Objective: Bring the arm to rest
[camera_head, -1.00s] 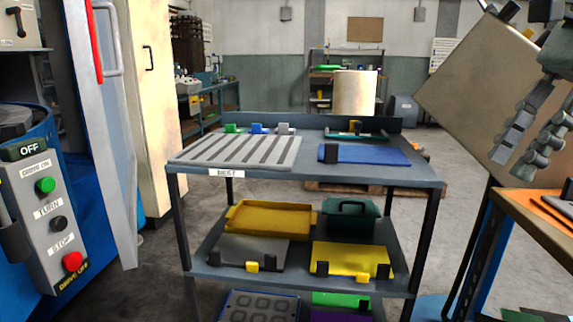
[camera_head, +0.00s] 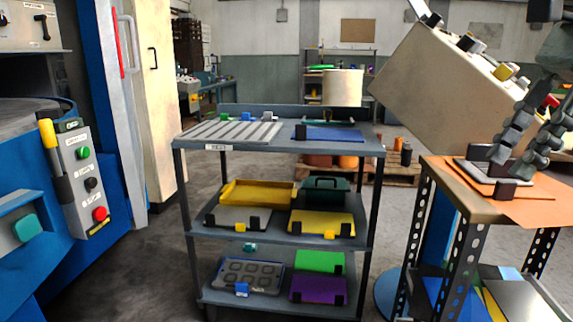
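My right gripper (camera_head: 513,161) hangs in from the upper right, with its two dark, ridged fingers pointing down and left. The fingers are apart, with a gap between them and nothing seen held. In the picture the fingertips overlap the dark-framed plate (camera_head: 482,178) on the wooden-topped workbench; I cannot tell whether they touch it. My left arm and gripper are not in view.
A grey shelf cart (camera_head: 365,147) with trays and plates stands in the middle. The workbench (camera_head: 445,188) with an orange mat (camera_head: 535,205) is at right. A blue machine with a button panel (camera_head: 85,185) is at left. Grey floor is clear between.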

